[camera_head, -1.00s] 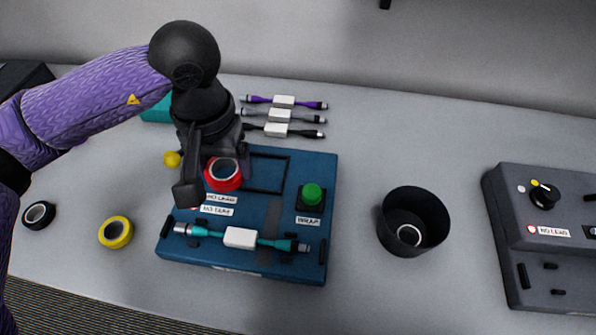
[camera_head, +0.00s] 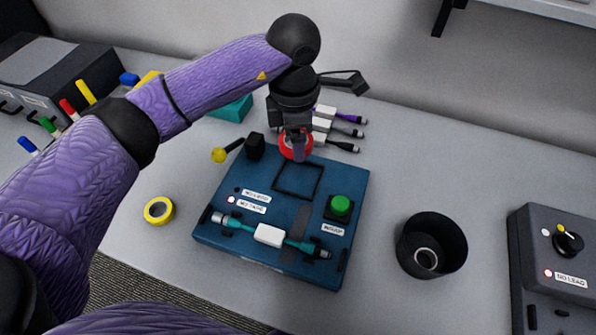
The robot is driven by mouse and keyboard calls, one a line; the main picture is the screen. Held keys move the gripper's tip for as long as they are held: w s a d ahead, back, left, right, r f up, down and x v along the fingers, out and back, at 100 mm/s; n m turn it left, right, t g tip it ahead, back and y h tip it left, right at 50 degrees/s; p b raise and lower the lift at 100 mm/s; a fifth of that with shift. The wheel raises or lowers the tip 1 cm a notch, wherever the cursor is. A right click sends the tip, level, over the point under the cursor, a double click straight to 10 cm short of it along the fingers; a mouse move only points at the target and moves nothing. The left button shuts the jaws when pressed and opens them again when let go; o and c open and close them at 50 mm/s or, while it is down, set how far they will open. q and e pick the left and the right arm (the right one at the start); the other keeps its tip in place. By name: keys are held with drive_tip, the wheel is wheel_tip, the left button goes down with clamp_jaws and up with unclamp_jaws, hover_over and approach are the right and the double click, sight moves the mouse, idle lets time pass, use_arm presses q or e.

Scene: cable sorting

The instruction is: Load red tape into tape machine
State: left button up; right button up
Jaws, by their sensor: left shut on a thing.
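The tape machine (camera_head: 235,258) is a blue board with a black square frame, a green button (camera_head: 340,205) and a lever with a yellow knob (camera_head: 219,155). A teal cable with a white block (camera_head: 268,235) lies across its front. The red tape (camera_head: 288,150) is a ring at the machine's back edge, partly hidden by my gripper. My left gripper (camera_head: 297,152) points down and is shut on the red tape, behind the square frame. I cannot tell whether the tape touches the board. My right gripper is not in view.
A yellow tape (camera_head: 159,210) lies left of the machine. A black cup (camera_head: 431,247) with a ring inside stands at its right. A grey control box (camera_head: 560,258) is at the far right. Several cables (camera_head: 340,130) lie behind. A grey box with coloured handles (camera_head: 65,75) is at the back left.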

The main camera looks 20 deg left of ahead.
sight(298, 179)
use_arm(q)
drive_tip(key=f+n+b, duration=0.1)
drive_tip(key=f, duration=0.4)
drive_tip(key=f+n+b, duration=0.1)
drive_tip(key=f+n, duration=0.1)
drive_tip(key=f, duration=0.3)
drive_tip(key=shift+w+d+f, duration=0.15)
drive_tip(key=shift+w, duration=0.15)
drive_tip(key=shift+f, duration=0.15)
drive_tip(key=o, duration=1)
